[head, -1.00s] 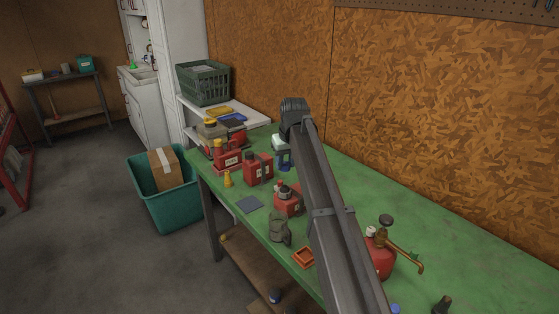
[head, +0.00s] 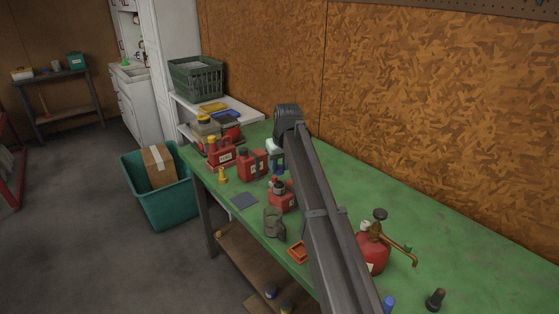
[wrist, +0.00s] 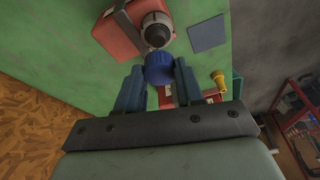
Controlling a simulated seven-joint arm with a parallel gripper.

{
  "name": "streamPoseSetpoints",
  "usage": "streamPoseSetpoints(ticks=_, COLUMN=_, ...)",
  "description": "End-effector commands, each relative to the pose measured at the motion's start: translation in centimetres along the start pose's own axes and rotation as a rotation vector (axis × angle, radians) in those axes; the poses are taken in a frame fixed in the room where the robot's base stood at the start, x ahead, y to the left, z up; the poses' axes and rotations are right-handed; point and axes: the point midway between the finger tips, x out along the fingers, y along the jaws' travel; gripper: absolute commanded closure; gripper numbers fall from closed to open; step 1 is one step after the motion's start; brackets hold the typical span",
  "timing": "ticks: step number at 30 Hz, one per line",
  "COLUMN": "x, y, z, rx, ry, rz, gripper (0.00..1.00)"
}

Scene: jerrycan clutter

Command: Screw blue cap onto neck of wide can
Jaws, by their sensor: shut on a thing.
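My gripper (wrist: 159,82) is shut on the blue cap (wrist: 160,67), which sits between the fingertips in the wrist view. In the head view my gripper (head: 277,169) hangs beside a broad red can (head: 251,166), at its right. This may be the wide can, but I cannot be sure. A red, white-labelled surface (wrist: 212,98) shows partly behind the right finger in the wrist view. Its neck is hidden there. Another red can (head: 282,197) with a grey cap stands nearer; it also shows in the wrist view (wrist: 117,32), close to the blue cap.
Other red cans (head: 221,153) crowd the bench's left end. A yellow nozzle (head: 222,175), dark pad (head: 244,201), olive canister (head: 273,223), orange tray (head: 298,252) and red can with brass spout (head: 371,254) stand about. The green bench (head: 450,255) has bare room at right.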

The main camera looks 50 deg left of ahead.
Motion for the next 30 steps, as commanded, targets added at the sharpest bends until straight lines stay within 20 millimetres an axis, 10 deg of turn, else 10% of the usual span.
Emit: streamPoseSetpoints(ticks=30, x=2.8, y=0.0, z=0.8, rx=-0.006, ry=0.0, rz=-0.001, gripper=0.91)
